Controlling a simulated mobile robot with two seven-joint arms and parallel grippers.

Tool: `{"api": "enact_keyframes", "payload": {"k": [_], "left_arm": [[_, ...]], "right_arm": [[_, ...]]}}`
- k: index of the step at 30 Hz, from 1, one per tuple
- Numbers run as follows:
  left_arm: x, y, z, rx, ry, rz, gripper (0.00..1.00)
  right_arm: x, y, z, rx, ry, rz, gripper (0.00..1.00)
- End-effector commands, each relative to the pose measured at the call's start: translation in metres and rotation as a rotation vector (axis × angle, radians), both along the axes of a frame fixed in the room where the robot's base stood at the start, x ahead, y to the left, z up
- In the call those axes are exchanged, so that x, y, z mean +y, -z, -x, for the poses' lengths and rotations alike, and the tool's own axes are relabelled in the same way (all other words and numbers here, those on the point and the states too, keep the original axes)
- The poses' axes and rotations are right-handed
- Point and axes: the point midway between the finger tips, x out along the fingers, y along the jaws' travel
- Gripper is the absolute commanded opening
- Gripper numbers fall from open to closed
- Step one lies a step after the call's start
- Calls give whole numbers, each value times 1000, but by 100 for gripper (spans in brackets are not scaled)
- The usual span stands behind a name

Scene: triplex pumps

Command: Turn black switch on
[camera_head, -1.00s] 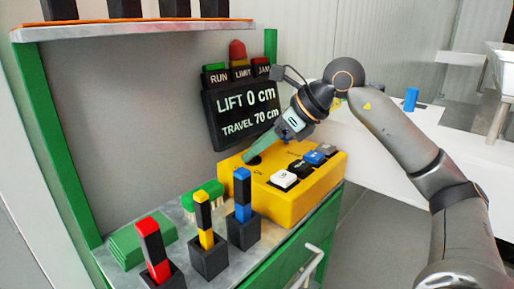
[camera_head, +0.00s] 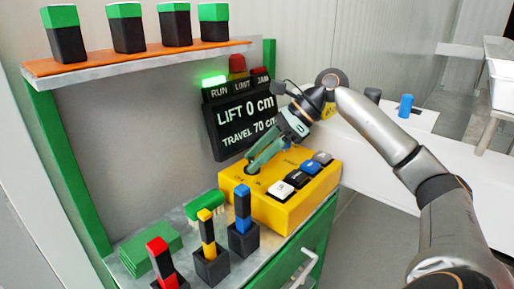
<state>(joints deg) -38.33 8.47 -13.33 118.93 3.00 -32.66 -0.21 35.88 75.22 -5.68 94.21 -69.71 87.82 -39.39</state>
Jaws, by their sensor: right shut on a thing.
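The yellow control box (camera_head: 302,207) sits at the right end of the grey bench top. My right gripper (camera_head: 256,165) reaches down from the upper right to the left part of the box's top. Its green-grey fingers are shut on the black switch (camera_head: 252,170), which is mostly hidden between and behind them. The small labels beside the switch are too blurred to read. The RUN lamp (camera_head: 214,81) above the display glows bright green. My left gripper is not in view.
White, black, blue and grey buttons (camera_head: 281,190) stand on the box close to my fingers. The display (camera_head: 242,122) reads LIFT 0 cm, TRAVEL 70 cm. Red, yellow and blue-topped levers (camera_head: 243,207) stand in front. A shelf (camera_head: 140,58) holds several green-topped black blocks.

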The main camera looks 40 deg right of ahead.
Motion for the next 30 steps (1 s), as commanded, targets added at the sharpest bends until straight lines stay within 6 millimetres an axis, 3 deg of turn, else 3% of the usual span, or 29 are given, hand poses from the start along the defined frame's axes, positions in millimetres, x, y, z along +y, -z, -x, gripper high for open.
{"api": "enact_keyframes", "payload": {"k": [1,15,30], "left_arm": [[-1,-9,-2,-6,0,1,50],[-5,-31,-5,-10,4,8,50],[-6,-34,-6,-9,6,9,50]], "right_arm": [[0,-4,0,-1,-17,-2,0],[-1,-3,-2,0,-161,0,0],[-2,0,-2,-1,-200,2,0]]}}
